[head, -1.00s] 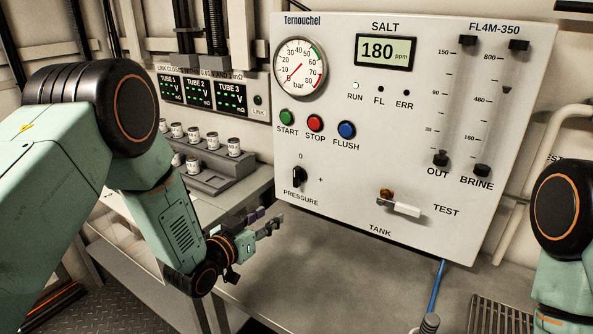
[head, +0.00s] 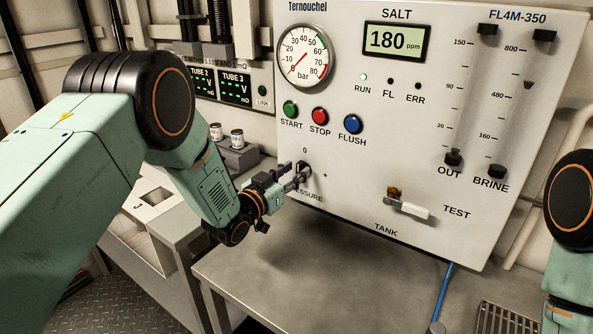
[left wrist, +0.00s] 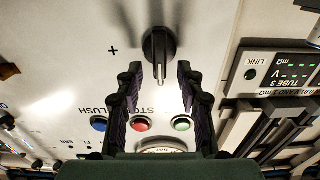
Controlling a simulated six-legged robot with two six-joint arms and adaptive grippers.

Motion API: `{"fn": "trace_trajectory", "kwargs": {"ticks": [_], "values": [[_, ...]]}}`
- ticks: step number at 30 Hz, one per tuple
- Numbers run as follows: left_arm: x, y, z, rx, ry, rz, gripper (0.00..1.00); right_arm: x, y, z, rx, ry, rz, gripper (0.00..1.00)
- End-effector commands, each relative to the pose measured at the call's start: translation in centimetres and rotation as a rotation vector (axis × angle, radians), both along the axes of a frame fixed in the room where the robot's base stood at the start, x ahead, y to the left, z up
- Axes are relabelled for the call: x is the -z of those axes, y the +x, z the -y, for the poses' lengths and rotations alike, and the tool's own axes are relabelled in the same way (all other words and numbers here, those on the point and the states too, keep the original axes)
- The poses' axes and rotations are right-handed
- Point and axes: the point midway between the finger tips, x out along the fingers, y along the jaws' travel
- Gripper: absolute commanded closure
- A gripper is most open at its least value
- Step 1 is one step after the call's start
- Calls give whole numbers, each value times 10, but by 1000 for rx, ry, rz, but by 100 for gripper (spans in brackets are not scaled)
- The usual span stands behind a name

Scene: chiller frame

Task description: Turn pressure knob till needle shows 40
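The black pressure knob (head: 304,168) is on the panel under the "0" mark, partly hidden by my left gripper in the head view. My left gripper (head: 292,177) is at the knob. In the left wrist view the knob (left wrist: 159,42) is just ahead of and between the open fingers of that gripper (left wrist: 160,69). A gap shows on both sides, and I see no grip on it. The pressure gauge (head: 303,55) has a red needle pointing to the lower left, near 0. My right gripper is outside the frames.
Above the knob are the green start (head: 290,109), red stop (head: 320,116) and blue flush (head: 353,124) buttons. A white test lever (head: 408,207) sticks out at the right. The grey bench (head: 320,270) below is mostly clear. The display (head: 397,41) reads 180 ppm.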

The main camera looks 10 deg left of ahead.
Motion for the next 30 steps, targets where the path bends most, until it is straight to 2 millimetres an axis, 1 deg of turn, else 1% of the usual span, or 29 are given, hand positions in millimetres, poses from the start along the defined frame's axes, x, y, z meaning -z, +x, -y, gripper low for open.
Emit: {"fn": "trace_trajectory", "kwargs": {"ticks": [3, 6, 15, 28, 30], "values": [[1, 9, 4, 1, 0, 0, 62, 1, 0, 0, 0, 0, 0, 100], [0, 14, 6, 1, -1, 1, 62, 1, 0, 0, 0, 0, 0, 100], [0, 17, 7, 0, -1, 0, 63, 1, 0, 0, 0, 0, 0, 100], [0, 16, 7, 0, -1, 0, 100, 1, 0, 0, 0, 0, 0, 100], [0, 16, 7, 0, -1, 0, 100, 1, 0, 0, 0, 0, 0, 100]]}}
